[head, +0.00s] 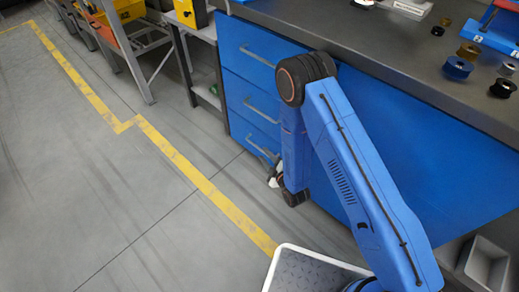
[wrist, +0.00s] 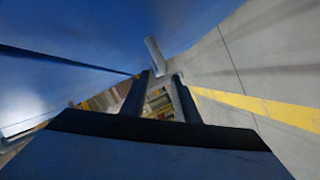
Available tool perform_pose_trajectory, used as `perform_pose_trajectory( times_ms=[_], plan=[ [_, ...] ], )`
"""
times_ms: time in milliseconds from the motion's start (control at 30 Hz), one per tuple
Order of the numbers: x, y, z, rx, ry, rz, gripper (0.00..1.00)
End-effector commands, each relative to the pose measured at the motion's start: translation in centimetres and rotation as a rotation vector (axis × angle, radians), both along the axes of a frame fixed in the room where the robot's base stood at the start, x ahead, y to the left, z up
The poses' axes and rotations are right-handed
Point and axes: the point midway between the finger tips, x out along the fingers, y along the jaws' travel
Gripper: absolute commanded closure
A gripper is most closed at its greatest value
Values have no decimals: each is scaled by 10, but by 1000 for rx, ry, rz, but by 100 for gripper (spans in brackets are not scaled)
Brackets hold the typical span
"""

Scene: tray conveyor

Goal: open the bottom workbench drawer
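The blue workbench has three stacked drawers with grey bar handles at its left end. The bottom drawer (head: 243,133) looks shut, flush with the ones above. Its handle (head: 258,146) slants down to the right towards my gripper (head: 273,178), which is partly hidden by my arm. In the wrist view, the two dark fingers of my gripper (wrist: 163,77) are apart, with a gap between them. A grey handle (wrist: 153,55) shows just beyond the fingertips, its near end close to the left one. I cannot tell whether they touch.
The middle drawer (head: 247,98) and top drawer (head: 245,50) are above, also shut. The dark worktop (head: 400,45) holds several small parts at the right. A shelf rack (head: 205,92) stands left of the drawers. Grey floor (head: 150,190) with a yellow line is clear in front.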

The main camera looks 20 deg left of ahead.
Motion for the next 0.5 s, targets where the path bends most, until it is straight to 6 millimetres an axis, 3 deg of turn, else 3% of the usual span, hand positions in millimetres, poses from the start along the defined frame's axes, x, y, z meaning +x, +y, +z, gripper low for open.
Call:
perform_pose_trajectory(
  times_ms=[200,500],
  plan=[
    [23,27,-7,1,-1,0,72],
    [39,44,-13,0,0,0,72]
  ],
)
